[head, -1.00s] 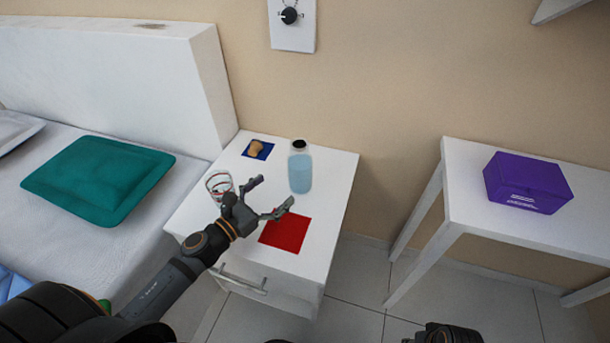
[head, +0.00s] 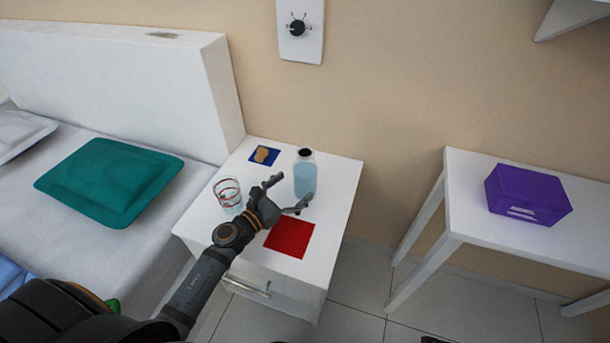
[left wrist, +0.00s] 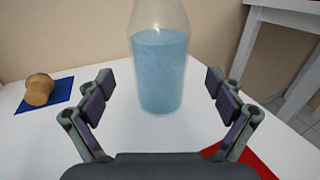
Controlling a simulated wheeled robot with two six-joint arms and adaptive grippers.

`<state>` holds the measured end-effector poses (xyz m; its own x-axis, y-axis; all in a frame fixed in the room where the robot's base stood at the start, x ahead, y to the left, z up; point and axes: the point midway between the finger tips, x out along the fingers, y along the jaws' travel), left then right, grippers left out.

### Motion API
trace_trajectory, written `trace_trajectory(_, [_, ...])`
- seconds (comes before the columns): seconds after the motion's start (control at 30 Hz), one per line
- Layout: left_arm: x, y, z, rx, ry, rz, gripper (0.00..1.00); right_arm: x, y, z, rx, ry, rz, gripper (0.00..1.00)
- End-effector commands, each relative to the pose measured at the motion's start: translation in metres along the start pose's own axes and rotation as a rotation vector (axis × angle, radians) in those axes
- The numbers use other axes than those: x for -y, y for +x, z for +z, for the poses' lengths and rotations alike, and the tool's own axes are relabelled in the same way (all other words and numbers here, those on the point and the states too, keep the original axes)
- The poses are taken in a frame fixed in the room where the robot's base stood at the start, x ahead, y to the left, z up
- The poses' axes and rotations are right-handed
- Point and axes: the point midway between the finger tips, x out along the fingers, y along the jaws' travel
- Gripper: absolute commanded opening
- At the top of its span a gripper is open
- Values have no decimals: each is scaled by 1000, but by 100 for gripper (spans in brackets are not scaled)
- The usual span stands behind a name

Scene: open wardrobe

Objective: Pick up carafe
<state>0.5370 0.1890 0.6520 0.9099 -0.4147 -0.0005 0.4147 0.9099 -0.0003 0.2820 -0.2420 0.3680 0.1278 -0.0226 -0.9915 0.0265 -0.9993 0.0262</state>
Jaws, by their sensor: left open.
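The carafe (head: 305,176) is a clear bottle with light blue liquid and a dark top. It stands upright on the white nightstand (head: 335,200). In the left wrist view the carafe (left wrist: 160,70) is straight ahead, between the fingers in the picture and a little beyond their tips; its top is cut off. My left gripper (head: 286,192) is open and empty, close in front of the carafe, with its fingers pointing at it. The left gripper (left wrist: 160,95) shows both fingers spread apart in the wrist view. My right gripper is not in view.
A glass with red stripes (head: 228,192) stands just left of my gripper. A red square (head: 290,237) lies at the front, and a blue square (head: 257,161) with a small brown object (head: 262,154) at the back. A purple box (head: 527,194) sits on a separate table.

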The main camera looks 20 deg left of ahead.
Motion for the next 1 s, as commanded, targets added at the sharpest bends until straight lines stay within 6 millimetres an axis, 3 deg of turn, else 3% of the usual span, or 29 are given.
trace_trajectory(0.2, [-1, 36, 8, 4, -2, 2, 93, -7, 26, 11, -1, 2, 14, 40])
trace_trajectory(0.3, [-1, 47, 6, 2, 0, 3, 93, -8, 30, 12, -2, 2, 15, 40])
trace_trajectory(0.57, [-1, 50, 5, 1, 0, 2, 93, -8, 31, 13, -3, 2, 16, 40])
trace_trajectory(1.0, [-1, 49, 5, 1, 0, 2, 33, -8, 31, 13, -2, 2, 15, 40])
